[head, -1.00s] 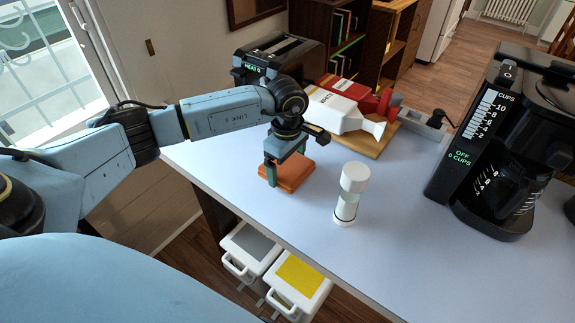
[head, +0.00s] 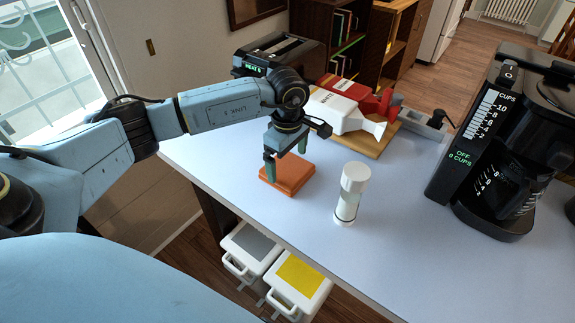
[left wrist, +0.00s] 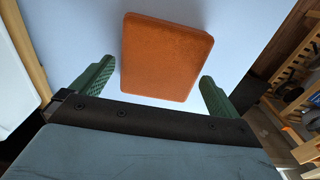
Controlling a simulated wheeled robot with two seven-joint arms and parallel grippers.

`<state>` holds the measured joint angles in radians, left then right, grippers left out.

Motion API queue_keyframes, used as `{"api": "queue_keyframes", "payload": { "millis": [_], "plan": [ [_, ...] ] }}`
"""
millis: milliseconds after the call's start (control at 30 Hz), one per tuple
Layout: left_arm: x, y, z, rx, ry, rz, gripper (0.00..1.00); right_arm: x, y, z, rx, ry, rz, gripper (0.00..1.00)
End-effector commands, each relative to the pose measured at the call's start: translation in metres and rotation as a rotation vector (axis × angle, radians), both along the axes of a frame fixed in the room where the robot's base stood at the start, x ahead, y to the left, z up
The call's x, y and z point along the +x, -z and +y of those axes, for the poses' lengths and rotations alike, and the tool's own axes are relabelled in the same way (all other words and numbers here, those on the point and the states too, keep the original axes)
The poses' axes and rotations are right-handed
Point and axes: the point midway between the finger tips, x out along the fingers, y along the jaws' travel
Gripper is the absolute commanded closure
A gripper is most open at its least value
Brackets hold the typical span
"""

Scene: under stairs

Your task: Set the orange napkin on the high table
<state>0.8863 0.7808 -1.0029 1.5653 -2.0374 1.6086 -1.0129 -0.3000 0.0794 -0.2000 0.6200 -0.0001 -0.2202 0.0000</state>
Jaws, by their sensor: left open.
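The orange napkin (head: 287,180) lies flat on the light-topped high table (head: 290,235), near its left edge. In the left wrist view the napkin (left wrist: 166,55) is ahead of and between the two green fingers. My left gripper (head: 286,162) is open and empty above the napkin, fingers pointing down, apart from it as far as I can see. My right gripper is not in view.
A white cylindrical bottle (head: 351,195) stands right of the napkin. Behind are a toaster (head: 280,52) and a white bottle (head: 345,108) lying on a wooden board. A coffee maker (head: 510,150) stands at right. Two lidded bins (head: 297,283) sit below the table edge.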

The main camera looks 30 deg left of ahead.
Motion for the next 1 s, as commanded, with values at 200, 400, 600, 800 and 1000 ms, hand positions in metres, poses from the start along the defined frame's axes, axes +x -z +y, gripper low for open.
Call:
{"api": "queue_keyframes", "payload": {
  "millis": [200,400,600,800,1000],
  "plan": [
    [0.001,-0.051,0.0,0.001,0.001,-0.005,0.0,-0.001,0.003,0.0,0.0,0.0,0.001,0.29],
    [0.001,-0.081,0.0,0.0,-0.001,-0.002,0.0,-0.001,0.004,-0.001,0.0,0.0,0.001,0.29],
    [0.0,-0.092,0.0,0.0,-0.001,0.0,0.0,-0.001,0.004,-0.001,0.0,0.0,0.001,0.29],
    [0.0,-0.092,0.0,0.0,-0.001,0.001,0.0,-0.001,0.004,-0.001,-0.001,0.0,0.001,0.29],
    [-0.001,-0.09,-0.004,-0.016,0.001,-0.001,0.0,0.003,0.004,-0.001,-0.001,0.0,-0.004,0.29]
  ]
}}
